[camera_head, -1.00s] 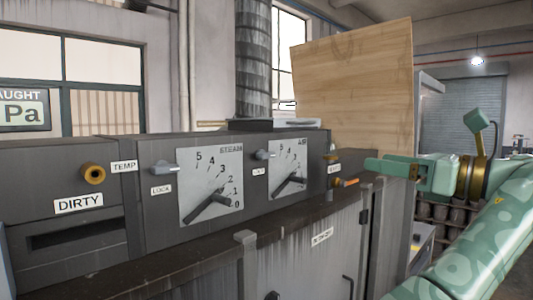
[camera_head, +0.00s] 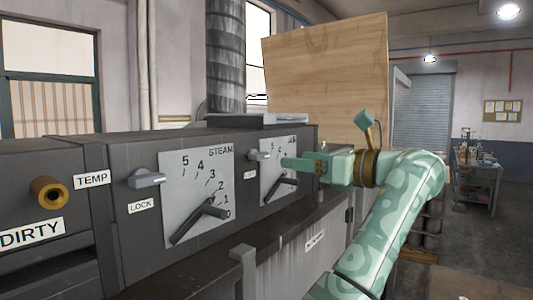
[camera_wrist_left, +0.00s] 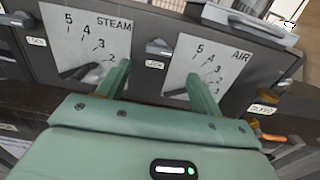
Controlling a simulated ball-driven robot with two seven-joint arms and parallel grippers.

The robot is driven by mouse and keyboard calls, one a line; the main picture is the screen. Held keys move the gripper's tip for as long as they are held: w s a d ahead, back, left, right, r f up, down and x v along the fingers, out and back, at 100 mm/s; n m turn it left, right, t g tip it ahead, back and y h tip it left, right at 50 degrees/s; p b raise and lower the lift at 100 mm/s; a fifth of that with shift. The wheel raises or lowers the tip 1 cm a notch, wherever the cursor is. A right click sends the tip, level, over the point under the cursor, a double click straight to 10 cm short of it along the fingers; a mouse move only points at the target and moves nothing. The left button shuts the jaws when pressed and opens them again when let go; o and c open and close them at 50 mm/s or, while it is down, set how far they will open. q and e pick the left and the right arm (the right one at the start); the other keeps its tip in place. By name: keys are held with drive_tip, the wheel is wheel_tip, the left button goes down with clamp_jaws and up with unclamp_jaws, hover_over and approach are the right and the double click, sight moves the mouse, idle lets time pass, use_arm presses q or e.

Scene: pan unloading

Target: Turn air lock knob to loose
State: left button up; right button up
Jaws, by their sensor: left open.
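The air lock knob (camera_head: 259,155) is a small grey knob on the dark machine front, just left of the white AIR dial plate (camera_head: 266,188). A LOCK label (camera_head: 250,174) sits below it. In the left wrist view the knob (camera_wrist_left: 158,47) lies beyond and between my fingertips, pointing sideways. My left gripper (camera_head: 288,163) is open and empty, its fingers reaching across the AIR plate to the right of the knob. The left wrist view shows the two fingers (camera_wrist_left: 158,71) spread wide, apart from the knob. My right gripper is not in view.
The STEAM dial plate (camera_head: 190,170) with its black lever stands to the left, beside another grey lock knob (camera_head: 146,178). A brass TEMP knob (camera_head: 48,192) is at far left. The AIR lever (camera_head: 279,190) sits below my gripper. A wooden board (camera_head: 325,75) rises behind.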

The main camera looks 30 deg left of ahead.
sight(264, 155)
use_arm(q)
drive_tip(key=a, duration=0.3)
drive_tip(key=a+p, duration=0.1)
drive_tip(key=a, duration=0.2)
drive_tip(key=a+p, duration=0.1)
drive_tip(key=a, duration=0.2)
drive_tip(key=shift+w+r, duration=0.1)
drive_tip(key=shift+w, duration=0.2)
drive_tip(key=shift+a, duration=0.4)
drive_tip(key=c, duration=1)
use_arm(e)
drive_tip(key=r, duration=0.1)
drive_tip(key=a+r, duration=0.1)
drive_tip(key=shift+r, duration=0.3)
